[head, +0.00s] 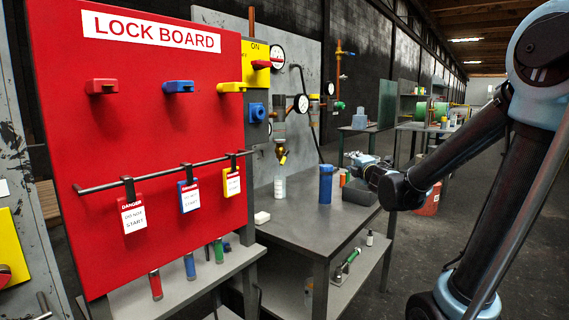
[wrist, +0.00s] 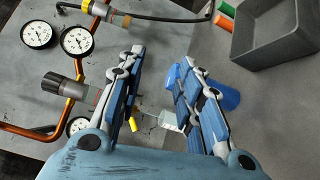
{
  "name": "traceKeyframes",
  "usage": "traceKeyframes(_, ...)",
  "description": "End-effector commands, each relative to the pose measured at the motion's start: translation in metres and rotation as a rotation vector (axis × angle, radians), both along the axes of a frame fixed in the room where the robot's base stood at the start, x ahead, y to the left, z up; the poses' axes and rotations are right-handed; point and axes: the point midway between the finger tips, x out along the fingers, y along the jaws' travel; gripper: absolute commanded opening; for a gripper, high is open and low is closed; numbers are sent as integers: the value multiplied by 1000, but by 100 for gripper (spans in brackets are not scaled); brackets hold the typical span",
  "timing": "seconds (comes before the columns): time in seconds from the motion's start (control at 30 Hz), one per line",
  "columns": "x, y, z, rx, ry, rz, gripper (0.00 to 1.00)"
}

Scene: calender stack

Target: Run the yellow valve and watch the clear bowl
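A small yellow valve handle (head: 283,158) hangs low on the pipework of the grey panel in the head view. In the wrist view a small yellow part (wrist: 134,125), likely this handle, shows beside the left finger. Above the valve in the head view is a clear bowl (head: 279,131); its contents are too small to tell. My gripper (head: 358,159) is above the grey table, right of the valve and apart from it. In the wrist view my gripper (wrist: 163,58) is open, with nothing held between its fingers.
A blue canister (head: 325,184), a white cylinder (head: 279,187) and a grey bin (head: 359,192) stand on the table (head: 294,221). Pressure gauges (wrist: 76,41) and copper pipes are on the panel. The red lock board (head: 140,130) stands at left.

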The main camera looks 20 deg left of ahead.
Motion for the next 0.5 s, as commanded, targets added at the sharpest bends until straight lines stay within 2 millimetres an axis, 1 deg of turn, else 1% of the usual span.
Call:
traceKeyframes(0.03, 2, 27, 1, -64, -49, 79, 33)
traceKeyframes(0.07, 0, 44, 1, -97, -80, 124, 33)
traceKeyframes(0.1, -4, 66, 0, -144, -120, 180, 33)
traceKeyframes(0.2, -16, 111, -8, -248, -201, 309, 33)
traceKeyframes(0.3, -26, 141, -17, -326, -258, 401, 33)
traceKeyframes(0.33, -28, 147, -19, -344, -270, 422, 33)
traceKeyframes(0.4, -33, 157, -24, -372, -291, 457, 33)
traceKeyframes(0.5, -34, 165, -27, -394, -306, 481, 33)
